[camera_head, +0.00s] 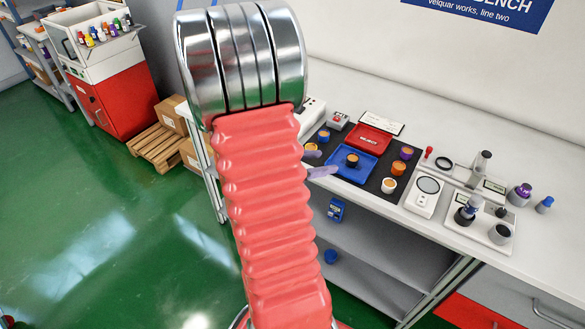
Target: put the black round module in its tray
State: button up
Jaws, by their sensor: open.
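A black round module (352,160) with an orange top appears to sit inside the blue tray (342,173) on the dark mat of the bench. My gripper (322,162) is open, with its two pale purple fingers just left of the blue tray. I see nothing between the fingers. The rest of my gripper is hidden behind my red ribbed arm. A red tray marked REJECT (369,139) lies behind the blue tray.
On the mat (372,185) stand blue (323,136), purple (406,153), orange (398,168) and white (388,186) round modules. Right of it are a scale-like device (426,195) and instruments (489,222). A clipboard (382,122) lies behind. The lower shelf is mostly clear.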

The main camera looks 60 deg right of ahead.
jog(key=w+a+r+n+t, duration=0.3)
jog(key=w+t, duration=0.2)
jog(key=w, duration=0.5)
jog(key=w+a+r+n+t, duration=0.35)
jog(key=w+t, duration=0.25)
jog(key=w, duration=0.5)
jog(key=w+a+r+n+t+y, duration=0.3)
jog(key=w+a, duration=0.1)
jog(key=a, duration=0.4)
jog(key=w+a+r+n+t+y, duration=0.25)
jog(key=w+a, duration=0.25)
jog(key=a, duration=0.3)
jog(key=s+a+r+n+g+y, duration=0.1)
jog(key=s+a+n+y, duration=0.25)
jog(key=a, duration=0.55)
jog(key=s+a+r+n+y, duration=0.2)
jog(key=a+n+y, duration=0.15)
jog(key=a, duration=0.65)
jog(key=s+a+n+g, duration=0.3)
jog(key=s+n, duration=0.1)
jog(key=s, duration=0.9)
jog(key=shift+a+f+n+g+h, duration=0.3)
jog(key=shift+g+h, duration=0.05)
